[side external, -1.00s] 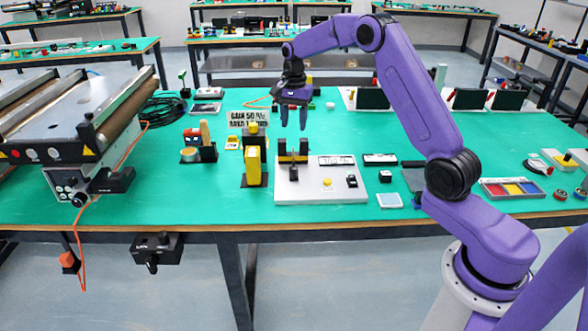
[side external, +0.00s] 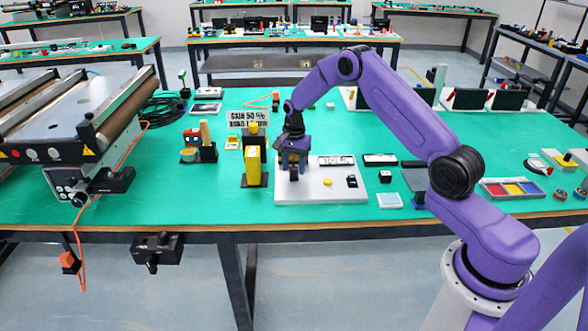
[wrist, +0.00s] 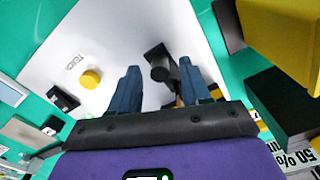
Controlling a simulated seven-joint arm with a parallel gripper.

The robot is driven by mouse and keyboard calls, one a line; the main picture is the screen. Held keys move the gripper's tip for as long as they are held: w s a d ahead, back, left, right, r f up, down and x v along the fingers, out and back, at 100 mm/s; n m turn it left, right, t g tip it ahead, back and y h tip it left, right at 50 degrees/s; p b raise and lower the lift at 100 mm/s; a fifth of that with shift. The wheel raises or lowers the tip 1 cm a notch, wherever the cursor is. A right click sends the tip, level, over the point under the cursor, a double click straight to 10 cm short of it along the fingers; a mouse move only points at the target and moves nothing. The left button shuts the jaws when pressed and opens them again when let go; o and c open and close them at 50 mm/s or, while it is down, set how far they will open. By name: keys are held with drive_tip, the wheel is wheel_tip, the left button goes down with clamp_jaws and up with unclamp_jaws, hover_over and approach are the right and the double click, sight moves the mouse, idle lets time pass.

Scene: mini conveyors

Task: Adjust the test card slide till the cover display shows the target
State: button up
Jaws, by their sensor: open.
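The white plate (side external: 308,193) carries a yellow button (side external: 327,183), a black switch (side external: 351,181) and a small display (side external: 337,160) whose figures I cannot read surely. A black slide with an upright knob (wrist: 160,64) is on the plate; in the side view my gripper mostly hides it. My gripper (side external: 292,172) is low over the plate's left back part. In the wrist view its two blue fingers (wrist: 159,74) are open, with the black knob between them; I cannot tell whether either touches. A sign (side external: 247,118) behind reads about 50 %.
A yellow block (side external: 253,162) on a black stand is close left of the plate. A wooden peg (side external: 204,133) on a black holder is further left. A second small display (side external: 380,160) and a pale blue tile (side external: 390,200) lie to the right.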

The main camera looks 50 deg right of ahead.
drive_tip(key=shift+f, duration=0.8)
drive_tip(key=shift+c, duration=0.3)
clamp_jaws()
drive_tip(key=shift+s+a, duration=0.85)
drive_tip(key=shift+a, duration=0.05)
drive_tip(key=shift+o, duration=0.3)
unclamp_jaws()
drive_tip(key=shift+r, duration=0.1)
